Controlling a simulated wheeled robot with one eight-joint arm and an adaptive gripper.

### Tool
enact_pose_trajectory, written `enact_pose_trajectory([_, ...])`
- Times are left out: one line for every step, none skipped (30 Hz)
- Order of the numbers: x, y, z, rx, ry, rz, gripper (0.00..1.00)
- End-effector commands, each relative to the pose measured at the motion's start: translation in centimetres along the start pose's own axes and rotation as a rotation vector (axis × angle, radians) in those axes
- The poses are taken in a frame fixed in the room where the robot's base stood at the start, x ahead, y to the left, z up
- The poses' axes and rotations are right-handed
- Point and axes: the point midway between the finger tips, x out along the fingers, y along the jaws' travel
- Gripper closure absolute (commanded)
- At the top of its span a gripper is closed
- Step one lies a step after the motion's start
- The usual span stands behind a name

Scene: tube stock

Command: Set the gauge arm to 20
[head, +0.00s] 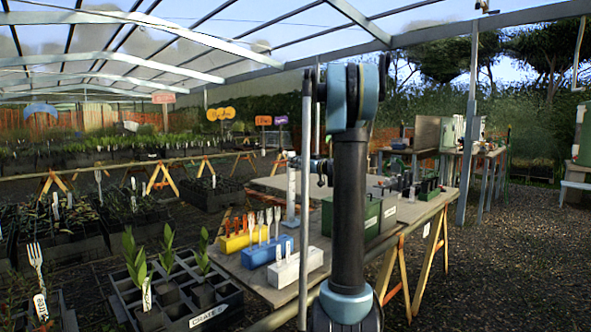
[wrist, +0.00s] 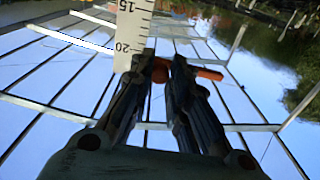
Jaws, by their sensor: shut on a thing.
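A white gauge scale (wrist: 133,32) with black marks stands at the upper left of the wrist view, with 15 and 20 readable. The orange gauge arm (wrist: 210,74) crosses behind my fingertips, close to the 20 end of the scale. Its exact reading cannot be told, as my fingers cover part of it. My gripper (wrist: 166,70) is shut on the orange arm, its dark fingers close together. In the head view a white upright post (head: 291,192), seemingly the gauge, stands on the table just left of my arm. The orange arm cannot be made out there.
Yellow (head: 240,241), blue (head: 266,251) and white (head: 295,268) blocks holding labels stand at the table's front left. A green box (head: 368,218) stands behind my arm. A black plant crate (head: 210,318) sits at lower left. Gravel lies free at right.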

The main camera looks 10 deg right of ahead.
Motion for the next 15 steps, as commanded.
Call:
enact_pose_trajectory([-0.02, 0.16, -0.01, 0.0, 0.0, 0.003, 1.0])
enact_pose_trajectory([-0.02, 0.15, 0.0, 0.0, 0.0, 0.003, 1.0])
enact_pose_trajectory([-0.02, 0.15, 0.0, 0.0, 0.0, 0.003, 1.0])
enact_pose_trajectory([-0.02, 0.16, 0.0, 0.0, 0.0, 0.003, 0.77])
enact_pose_trajectory([-0.02, 0.15, 0.01, 0.0, 0.0, 0.003, 0.7])
enact_pose_trajectory([-0.02, 0.14, 0.01, 0.0, 0.0, 0.003, 0.62])
enact_pose_trajectory([-0.02, 0.13, 0.01, 0.0, 0.0, 0.003, 0.62])
enact_pose_trajectory([-0.01, 0.11, 0.01, 0.0, 0.0, 0.003, 0.62])
enact_pose_trajectory([-0.01, 0.09, 0.02, 0.0, 0.0, 0.002, 0.62])
enact_pose_trajectory([-0.01, 0.08, 0.02, 0.0, 0.0, 0.002, 0.62])
enact_pose_trajectory([-0.01, 0.07, 0.02, 0.0, 0.0, 0.002, 0.62])
enact_pose_trajectory([0.0, 0.06, 0.02, 0.0, 0.0, 0.002, 0.62])
enact_pose_trajectory([0.0, 0.05, 0.03, 0.0, 0.0, 0.001, 0.62])
enact_pose_trajectory([0.0, 0.04, 0.02, 0.0, 0.0, 0.001, 0.62])
enact_pose_trajectory([-0.01, 0.04, 0.03, 0.0, 0.0, 0.001, 0.62])
